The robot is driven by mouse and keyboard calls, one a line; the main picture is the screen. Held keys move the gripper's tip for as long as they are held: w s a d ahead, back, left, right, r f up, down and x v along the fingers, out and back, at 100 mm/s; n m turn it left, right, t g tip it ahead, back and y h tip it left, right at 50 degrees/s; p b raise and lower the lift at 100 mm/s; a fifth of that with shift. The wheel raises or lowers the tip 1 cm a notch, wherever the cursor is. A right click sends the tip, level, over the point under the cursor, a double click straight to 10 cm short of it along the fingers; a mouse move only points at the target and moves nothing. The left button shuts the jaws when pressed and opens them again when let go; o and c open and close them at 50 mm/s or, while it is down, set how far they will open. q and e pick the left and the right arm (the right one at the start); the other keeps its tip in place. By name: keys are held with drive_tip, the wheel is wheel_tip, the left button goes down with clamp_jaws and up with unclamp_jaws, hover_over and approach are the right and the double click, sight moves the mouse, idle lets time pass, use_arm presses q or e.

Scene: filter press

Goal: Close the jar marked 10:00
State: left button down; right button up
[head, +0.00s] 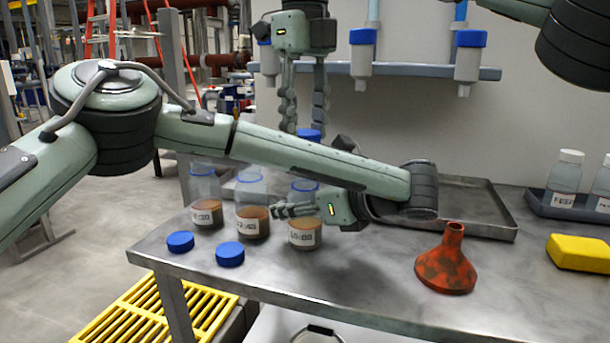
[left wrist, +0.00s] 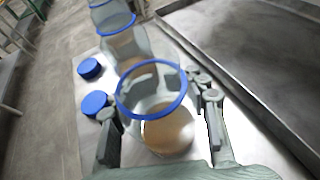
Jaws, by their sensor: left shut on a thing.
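The jar (head: 304,236) whose small label seems to read 10:00 stands upright on the steel table, at the right end of a row of three. It has brown contents. Its mouth is open in the left wrist view, with a blue ring (left wrist: 120,103) at the rim. My left gripper (head: 292,210) is shut on this jar's body from the right; its fingers flank it in the left wrist view (left wrist: 160,110). My right gripper (head: 304,130) points down above the jar, with a blue cap (head: 309,134) at its fingertips, apart from the jar.
Two other open jars (head: 206,213) (head: 252,222) stand to the left. Two blue caps (head: 180,242) (head: 230,254) lie in front. A grey tray (head: 478,188) is behind; an orange funnel (head: 446,265) and yellow sponge (head: 578,253) are at right. The front middle is clear.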

drive_tip(key=shift+f, duration=1.65)
drive_tip(key=shift+f, duration=0.1)
drive_tip(key=shift+f, duration=0.8)
drive_tip(key=shift+f, duration=0.55)
drive_tip(key=o, duration=0.7)
drive_tip(key=shift+o, duration=0.2)
drive_tip(key=shift+r, duration=2.3)
